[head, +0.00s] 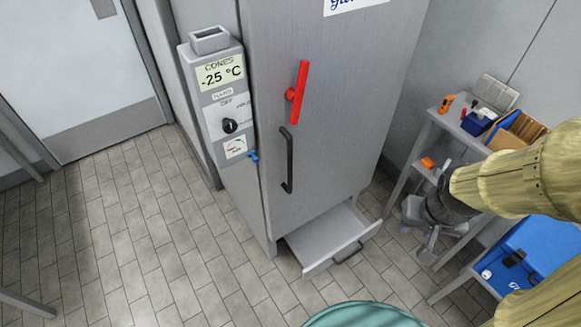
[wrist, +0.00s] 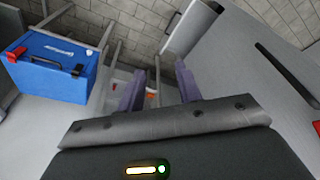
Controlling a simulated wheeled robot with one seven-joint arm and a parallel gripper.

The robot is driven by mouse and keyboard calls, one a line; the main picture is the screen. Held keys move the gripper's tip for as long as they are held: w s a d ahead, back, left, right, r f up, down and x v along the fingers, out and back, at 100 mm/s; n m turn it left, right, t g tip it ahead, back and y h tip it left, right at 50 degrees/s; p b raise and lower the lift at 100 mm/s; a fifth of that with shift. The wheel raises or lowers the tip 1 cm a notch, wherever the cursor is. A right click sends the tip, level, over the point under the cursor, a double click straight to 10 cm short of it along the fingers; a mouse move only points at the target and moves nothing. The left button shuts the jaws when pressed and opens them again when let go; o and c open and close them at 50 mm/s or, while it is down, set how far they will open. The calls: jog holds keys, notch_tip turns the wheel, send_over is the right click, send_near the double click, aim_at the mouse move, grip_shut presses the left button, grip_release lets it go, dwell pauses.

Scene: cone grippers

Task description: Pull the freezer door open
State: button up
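The freezer (head: 340,60) is a tall grey cabinet in the middle of the head view, and its door looks shut. A red lever (head: 300,92) and a black vertical handle (head: 287,160) sit near the door's left edge. In the wrist view the black handle (wrist: 286,78) is at the right, with the red lever (wrist: 316,127) cut off at the edge. My gripper (head: 425,213) is right of the freezer, low by the shelf, away from the handle. In the wrist view my gripper (wrist: 160,72) has its two fingers apart with nothing held.
A drawer (head: 325,237) stands pulled out below the door. A control panel (head: 222,90) is on the freezer's left. At right are a shelf with small items (head: 440,118) and a blue toolbox (head: 535,255). A teal round thing (head: 362,314) is at bottom.

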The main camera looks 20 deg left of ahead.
jog(key=w+a+f+n+t+y+b, duration=0.4)
jog(key=w+f+n, duration=0.4)
jog(key=w+f, duration=0.45)
jog(key=a+f+n+t+y+b, duration=0.2)
jog(key=a+f+n+y+b, duration=0.1)
jog(key=a+y, duration=0.8)
jog(key=s+a+n+b, duration=0.1)
jog(key=a, duration=0.2)
jog(key=shift+a+f+y, duration=0.2)
jog(key=shift+a+y, duration=0.05)
jog(key=shift+y, duration=0.15)
jog(key=shift+w, duration=0.1)
jog(key=p+x, duration=0.2)
jog(key=x, duration=1.5)
jog(key=shift+w+a+p, duration=0.15)
jog(key=shift+w+p, duration=0.05)
jog(key=shift+p, duration=0.2)
